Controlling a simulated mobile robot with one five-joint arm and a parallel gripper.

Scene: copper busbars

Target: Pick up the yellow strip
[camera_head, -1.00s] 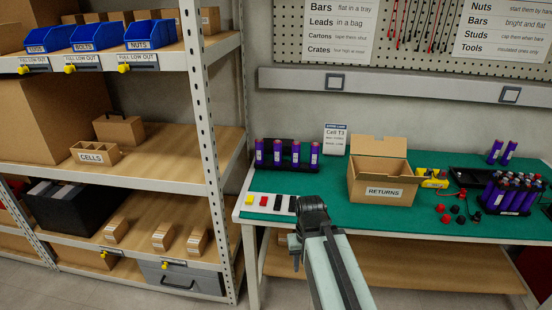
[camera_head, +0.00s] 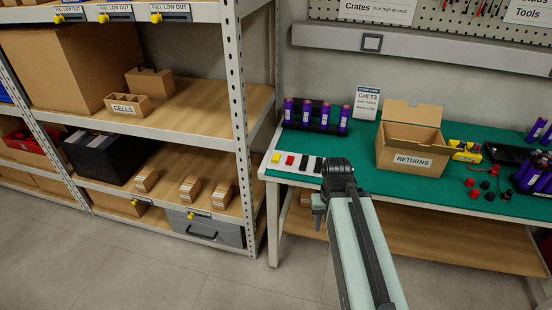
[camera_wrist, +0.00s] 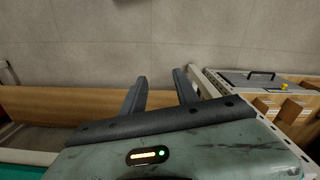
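The yellow strip (camera_head: 276,158) is a small yellow piece at the left end of a white tray (camera_head: 283,172) near the left front of the green-topped bench. The strip is not in the wrist view.
A rack of purple cells (camera_head: 317,115) stands behind the tray. The RETURNS box (camera_head: 412,150) stands to its right. A white shelf post (camera_head: 241,130) rises just left of the bench. The floor (camera_head: 190,265) in front is clear.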

